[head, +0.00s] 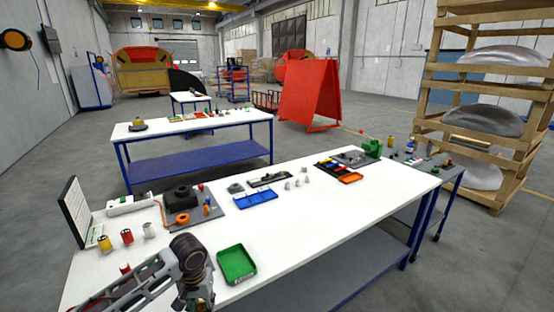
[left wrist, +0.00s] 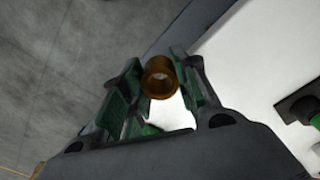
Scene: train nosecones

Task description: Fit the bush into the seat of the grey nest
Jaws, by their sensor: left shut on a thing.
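In the left wrist view a brass-coloured ring-shaped bush (left wrist: 160,78) sits between the fingertips of my left gripper (left wrist: 161,86), which is shut on it. Its round opening faces the camera. In the head view my left arm comes in from the bottom left, over the near edge of the white table; its fingertips and the bush are hidden there. A small grey piece (head: 236,187) stands near the middle of the table and may be the grey nest; I cannot tell for sure. My right gripper is not in view.
A green tray (head: 236,264) lies right of my left arm on the white table (head: 310,222). Behind it are a dark block (head: 181,196) on a grey plate, a blue tray (head: 256,198) and small grey cones. Coloured cans (head: 127,237) stand at left. The table's near right is clear.

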